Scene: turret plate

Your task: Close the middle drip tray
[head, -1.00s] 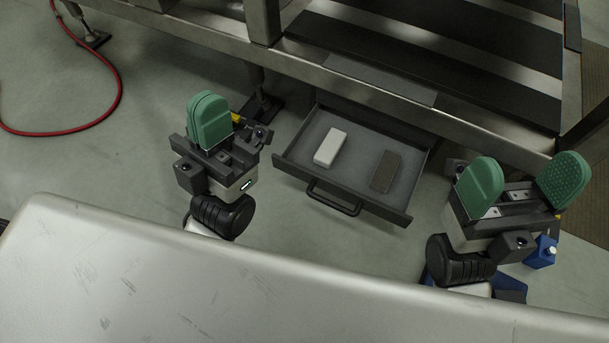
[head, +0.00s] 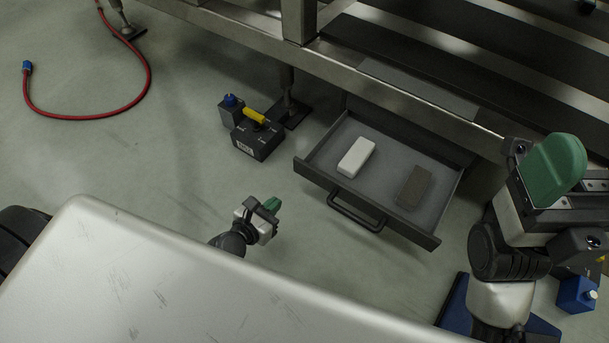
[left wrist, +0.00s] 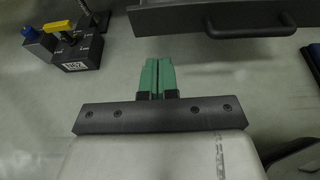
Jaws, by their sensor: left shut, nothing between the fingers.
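The drip tray (head: 400,160) is a grey drawer pulled out from under the metal frame, with a bar handle (head: 355,212) on its front. A white block (head: 356,156) and a dark brown block (head: 413,187) lie in it. My left gripper (head: 272,205) is shut and empty, low over the floor in front and left of the tray, apart from it. In the left wrist view its green fingers (left wrist: 158,76) are together below the dark tray front (left wrist: 190,18). My right gripper (head: 585,165) is right of the tray, apparently open; one finger is out of frame.
A dark box with a yellow handle and blue knob (head: 257,138) stands on the floor left of the tray, near a frame foot (head: 290,112). A red hose (head: 85,115) lies at far left. A blue object (head: 577,294) is at lower right. Floor before the tray is clear.

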